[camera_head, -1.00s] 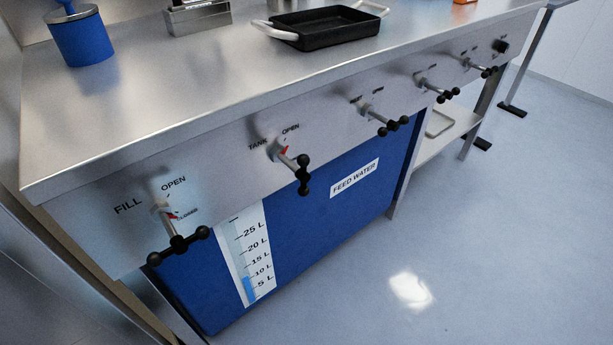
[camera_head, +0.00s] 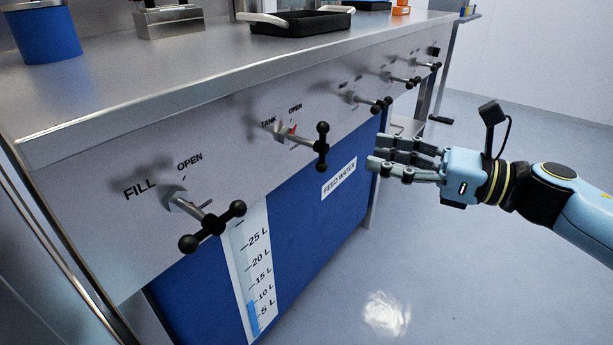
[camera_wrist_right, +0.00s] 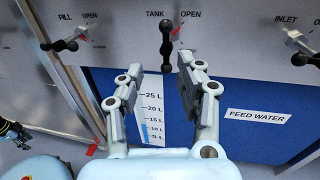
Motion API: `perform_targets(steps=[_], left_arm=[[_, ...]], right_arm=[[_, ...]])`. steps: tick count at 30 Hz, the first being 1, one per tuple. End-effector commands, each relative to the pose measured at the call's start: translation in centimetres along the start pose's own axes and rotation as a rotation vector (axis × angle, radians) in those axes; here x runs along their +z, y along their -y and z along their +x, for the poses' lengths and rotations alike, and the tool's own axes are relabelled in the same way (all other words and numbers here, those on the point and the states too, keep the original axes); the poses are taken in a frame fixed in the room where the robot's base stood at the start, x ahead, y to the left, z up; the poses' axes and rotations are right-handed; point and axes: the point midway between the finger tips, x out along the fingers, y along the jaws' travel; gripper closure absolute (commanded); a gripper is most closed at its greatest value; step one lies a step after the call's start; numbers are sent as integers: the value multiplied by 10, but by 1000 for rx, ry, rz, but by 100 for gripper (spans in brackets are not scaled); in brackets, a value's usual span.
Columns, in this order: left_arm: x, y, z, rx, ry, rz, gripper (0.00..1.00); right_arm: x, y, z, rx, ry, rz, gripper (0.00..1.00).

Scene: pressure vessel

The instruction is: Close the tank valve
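The tank valve (camera_head: 321,146) has a black ball-ended cross handle on a metal stem, sticking out of the steel front panel. Its handle stands near upright, and a red pointer behind it leans toward the OPEN label. It also shows in the right wrist view (camera_wrist_right: 166,46), ahead of my fingertips. My right gripper (camera_head: 378,153) is open and empty, to the right of the valve in the head view and apart from it. In the right wrist view its two fingers (camera_wrist_right: 160,75) are spread, pointing at the panel just below the handle.
The fill valve (camera_head: 213,225) sticks out to the left, and the inlet valve (camera_wrist_right: 300,45) and others line the panel to the right. A blue tank (camera_head: 300,235) with a level gauge (camera_head: 255,265) stands below. A black pan (camera_head: 300,22) lies on the counter. Floor at right is clear.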

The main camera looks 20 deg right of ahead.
Motion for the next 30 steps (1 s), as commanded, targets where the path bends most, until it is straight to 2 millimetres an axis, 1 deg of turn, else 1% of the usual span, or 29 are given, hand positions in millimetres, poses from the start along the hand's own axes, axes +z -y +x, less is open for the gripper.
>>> perform_targets(steps=[1,4,7,15,18,21,25,30], left_arm=[[6,-1,7,0,10,1,60],[7,-1,8,0,12,2,60],[4,-1,5,0,9,2,60],[-4,-2,0,1,7,3,60],[-6,-2,-2,2,7,4,60],[-8,-3,-3,2,6,4,60],[-10,-3,-4,2,4,4,60],[-12,-3,-6,3,1,4,60]], right_arm=[[-7,4,0,0,-7,-5,64],[-6,6,4,-1,-3,-8,64],[-3,6,17,-2,2,-7,64],[-3,7,70,-5,4,-3,64],[-3,7,87,-4,2,-3,64],[-4,7,99,-5,0,-2,64],[-4,7,107,-5,-2,-3,64],[-4,7,109,-5,-3,-3,64]])
